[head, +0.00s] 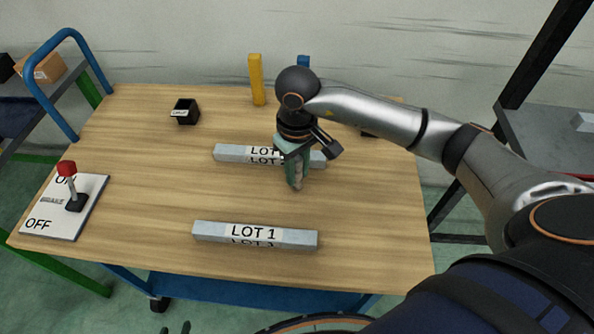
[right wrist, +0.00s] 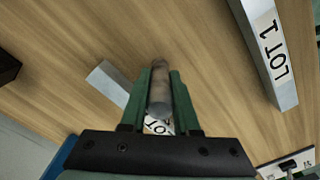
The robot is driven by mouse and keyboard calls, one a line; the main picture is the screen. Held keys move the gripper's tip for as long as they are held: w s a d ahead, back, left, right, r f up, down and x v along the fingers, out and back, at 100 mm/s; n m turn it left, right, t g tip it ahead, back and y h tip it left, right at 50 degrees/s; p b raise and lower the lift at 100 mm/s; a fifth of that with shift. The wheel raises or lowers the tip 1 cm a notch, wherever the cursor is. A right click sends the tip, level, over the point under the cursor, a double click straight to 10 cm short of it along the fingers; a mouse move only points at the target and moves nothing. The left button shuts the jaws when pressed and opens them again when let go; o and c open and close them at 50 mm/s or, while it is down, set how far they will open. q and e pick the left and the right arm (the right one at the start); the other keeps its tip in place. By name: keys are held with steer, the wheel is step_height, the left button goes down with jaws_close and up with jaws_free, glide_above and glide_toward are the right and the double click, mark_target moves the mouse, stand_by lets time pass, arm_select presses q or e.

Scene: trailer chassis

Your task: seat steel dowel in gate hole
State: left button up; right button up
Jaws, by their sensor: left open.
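The steel dowel (right wrist: 160,92), a grey-brown cylinder, is between the green fingers of my right gripper (right wrist: 160,98) in the right wrist view. In the head view the dowel's lower end (head: 295,182) sticks out below my right gripper (head: 294,172), which points down just in front of the rear grey bar. The fingers are shut on it; whether its tip touches the table is unclear. Only the dark fingertips of my left gripper (head: 174,329) show at the bottom edge, apart and empty. I cannot make out a gate hole in either view.
A grey LOT 1 bar (head: 285,239) lies at the front of the wooden table (head: 150,190); a similar labelled bar (head: 228,153) lies behind. A brake lever panel (head: 85,214) is at left. A small black box (head: 186,111), yellow post (head: 256,82) and blue post (head: 303,62) are behind.

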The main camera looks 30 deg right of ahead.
jaws_close()
steer(key=shift+r, duration=0.1)
stand_by(0.4)
